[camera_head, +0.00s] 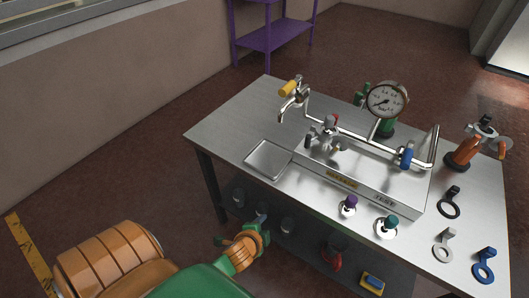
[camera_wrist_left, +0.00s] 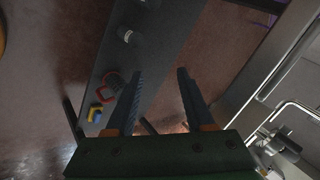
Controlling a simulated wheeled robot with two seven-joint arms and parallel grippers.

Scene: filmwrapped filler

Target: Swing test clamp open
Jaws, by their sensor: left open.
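The test rig, a metal block (camera_head: 375,192) with a TEST label, stands on the steel table (camera_head: 232,118). A clamp-like fitting with a red part (camera_head: 328,124) sits at the block's left end; I cannot tell whether it is open. Part of the rig also shows at the lower right of the left wrist view (camera_wrist_left: 284,145). My left gripper (camera_head: 258,222) is in front of the table's front left edge, apart from the rig. Its two fingers (camera_wrist_left: 158,85) are spread with nothing between them. My right gripper is not in view.
A pressure gauge (camera_head: 387,99), a yellow-handled tap (camera_head: 289,90) and a blue valve (camera_head: 406,157) rise around the rig. Purple and teal knobbed pieces stand in front, ring-ended pieces at right. A shallow tray (camera_head: 268,160) lies left. A lower shelf (camera_head: 305,246) holds several items.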

